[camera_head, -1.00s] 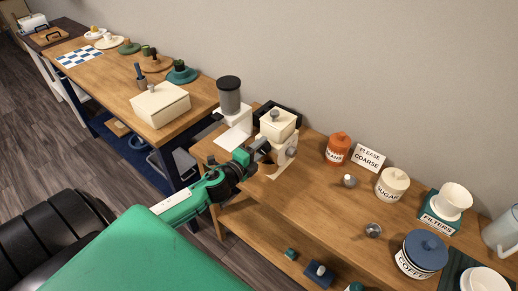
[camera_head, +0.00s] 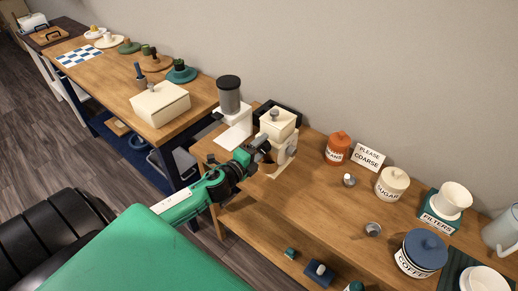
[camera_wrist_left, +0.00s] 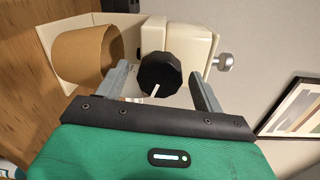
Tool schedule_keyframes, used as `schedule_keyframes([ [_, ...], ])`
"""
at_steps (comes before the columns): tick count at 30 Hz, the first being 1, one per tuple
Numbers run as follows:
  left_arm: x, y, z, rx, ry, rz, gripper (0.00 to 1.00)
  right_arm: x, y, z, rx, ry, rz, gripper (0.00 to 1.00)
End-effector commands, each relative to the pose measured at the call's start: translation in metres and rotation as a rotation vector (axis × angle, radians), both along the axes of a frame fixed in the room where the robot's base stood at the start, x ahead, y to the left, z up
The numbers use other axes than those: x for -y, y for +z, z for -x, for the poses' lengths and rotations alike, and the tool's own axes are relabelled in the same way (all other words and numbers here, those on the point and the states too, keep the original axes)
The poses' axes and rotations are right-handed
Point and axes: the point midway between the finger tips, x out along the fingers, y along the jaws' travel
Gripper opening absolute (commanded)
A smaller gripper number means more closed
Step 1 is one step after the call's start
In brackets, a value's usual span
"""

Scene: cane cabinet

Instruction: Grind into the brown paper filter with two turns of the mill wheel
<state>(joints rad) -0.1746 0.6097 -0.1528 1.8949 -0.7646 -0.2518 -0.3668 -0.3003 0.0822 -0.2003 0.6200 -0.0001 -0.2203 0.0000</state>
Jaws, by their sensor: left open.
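The cream coffee mill (camera_head: 278,125) stands on the wooden counter, with a silver knob on its top that also shows in the left wrist view (camera_wrist_left: 224,61). In the left wrist view, a black faceted knob (camera_wrist_left: 160,75) with a white pointer mark sits on the mill's face. The brown paper filter (camera_wrist_left: 85,55) is beside it, at the mill's lower end; in the head view the arm partly hides it. My left gripper (camera_head: 265,150) is open at the mill, its fingers on either side of the black knob. Contact with the knob cannot be told. My right gripper is not in view.
A white appliance with a grey hopper (camera_head: 229,97) stands left of the mill, a black box (camera_head: 279,113) behind it. An orange jar (camera_head: 338,148), a "PLEASE COARSE" card (camera_head: 369,157), a sugar jar (camera_head: 392,184) and a coffee jar (camera_head: 421,253) stand right. Counter between is mostly clear.

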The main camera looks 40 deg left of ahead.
Motion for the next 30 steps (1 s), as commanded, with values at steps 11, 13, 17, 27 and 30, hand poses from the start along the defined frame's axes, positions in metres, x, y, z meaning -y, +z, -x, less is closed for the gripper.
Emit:
schedule_keyframes([
  [11,-0.001,-0.001,0.026,-0.001,-0.001,0.000,0.69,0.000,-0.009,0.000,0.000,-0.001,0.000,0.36],
  [13,-0.002,-0.001,0.037,-0.001,-0.001,0.000,0.69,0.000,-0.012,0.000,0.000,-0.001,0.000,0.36],
  [17,-0.003,0.000,0.056,-0.001,-0.001,0.000,0.69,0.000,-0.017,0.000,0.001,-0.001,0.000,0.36],
  [27,-0.006,0.002,0.105,-0.002,-0.001,0.001,0.69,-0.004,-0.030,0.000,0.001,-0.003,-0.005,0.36],
  [30,-0.007,0.003,0.117,-0.002,0.000,0.001,0.69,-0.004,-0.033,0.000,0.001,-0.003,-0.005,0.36],
])
